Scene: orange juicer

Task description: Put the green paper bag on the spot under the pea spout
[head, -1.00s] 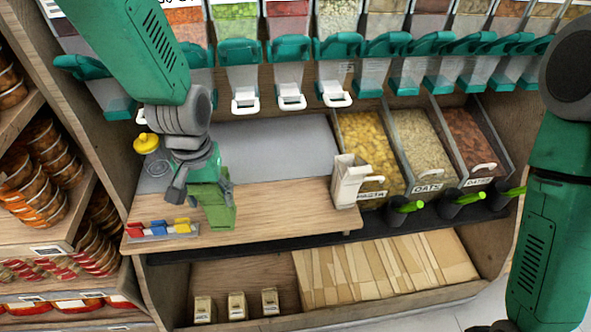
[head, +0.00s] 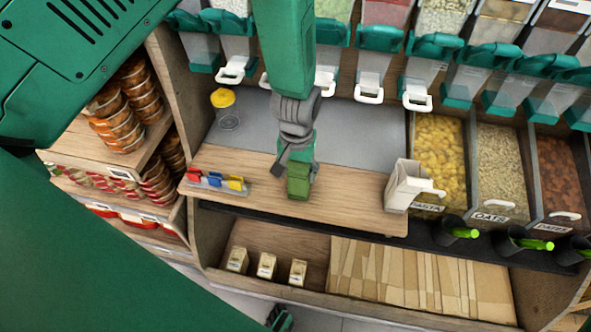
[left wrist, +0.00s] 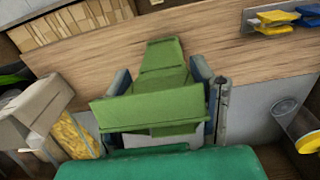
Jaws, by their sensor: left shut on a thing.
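The green paper bag (head: 298,184) is over the wooden counter, in front of the grey surface. My left gripper (head: 298,163) is shut on it, coming from above. In the left wrist view the bag (left wrist: 150,110) sits between the two fingers (left wrist: 168,100). I cannot tell whether its base touches the wood. The green-filled pea bin (head: 335,9) is at the top, behind my left arm; its white spout handle (head: 325,80) is partly hidden by that arm.
A white paper bag (head: 401,186) stands at the counter's right end; it shows in the left wrist view (left wrist: 32,104). Coloured clips (head: 216,181) lie at the left. Grey surface (head: 370,130) to the right is clear.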

